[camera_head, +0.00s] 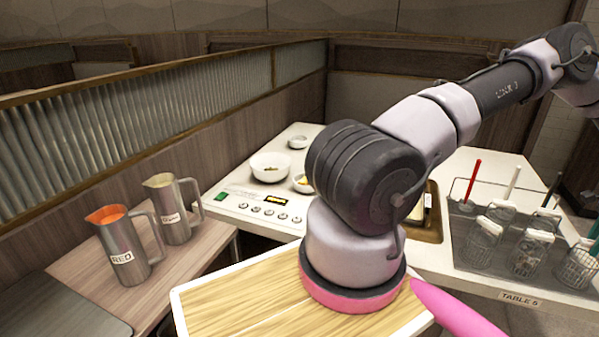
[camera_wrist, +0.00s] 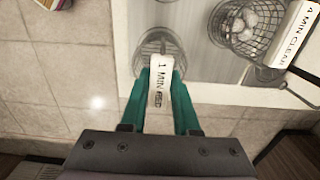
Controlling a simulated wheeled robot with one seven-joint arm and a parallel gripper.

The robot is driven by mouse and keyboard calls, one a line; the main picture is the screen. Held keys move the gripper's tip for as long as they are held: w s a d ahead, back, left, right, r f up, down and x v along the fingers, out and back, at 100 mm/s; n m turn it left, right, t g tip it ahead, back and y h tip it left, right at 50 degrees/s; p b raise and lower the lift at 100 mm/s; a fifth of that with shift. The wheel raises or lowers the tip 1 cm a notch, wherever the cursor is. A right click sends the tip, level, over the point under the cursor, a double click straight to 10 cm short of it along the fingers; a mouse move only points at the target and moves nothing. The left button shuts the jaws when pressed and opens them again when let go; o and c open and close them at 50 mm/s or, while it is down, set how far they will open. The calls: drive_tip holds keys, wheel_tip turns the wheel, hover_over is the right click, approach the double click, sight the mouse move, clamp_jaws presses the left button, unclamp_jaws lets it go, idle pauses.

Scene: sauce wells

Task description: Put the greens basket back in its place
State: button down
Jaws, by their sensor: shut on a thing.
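In the wrist view my gripper (camera_wrist: 161,75) has its two teal fingers closed on the white handle of a wire basket (camera_wrist: 158,43). The handle's label starts with "1 MIN"; its second line is hard to read. This basket is round and is by the edge of the steel cooker; I cannot tell whether it sits in a well or hangs above. Only a bit of teal, likely my fingers, shows at the right edge of the head view, beside a wire basket (camera_head: 577,270).
Another basket (camera_wrist: 250,28), with a "4 MIN" handle, sits in a well at right. Several white-topped baskets (camera_head: 530,252) and upright coloured handles crowd the cooker. Bowls (camera_head: 270,168) stand on the counter beyond my arm. Steel pitchers (camera_head: 128,255) stand at left.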

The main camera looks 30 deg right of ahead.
drive_tip(key=shift+f, duration=0.35)
idle(0.4)
unclamp_jaws()
drive_tip(key=shift+r, duration=0.1)
idle(0.6)
wheel_tip(320, 180, up, 11)
idle(1.1)
idle(0.4)
